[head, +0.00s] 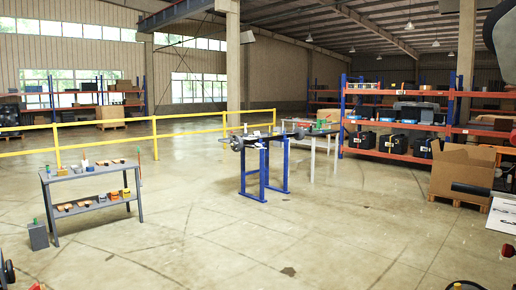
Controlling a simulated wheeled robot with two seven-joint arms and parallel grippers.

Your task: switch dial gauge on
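I cannot make out a dial gauge anywhere in the head view. A blue-legged workbench (264,172) in the middle distance carries several small items, too small to tell apart. A grey two-tier bench (92,171) at the left holds small orange, yellow and dark items. Neither of my grippers can be made out. Dark shapes cut off at the right edge and lower corners are too partial to identify.
A yellow railing (155,136) runs behind the benches. A blue and orange rack (395,157) with black cases and an open cardboard box (462,170) stand at the right. A grey box (38,236) sits by the left bench. The concrete floor ahead is mostly clear.

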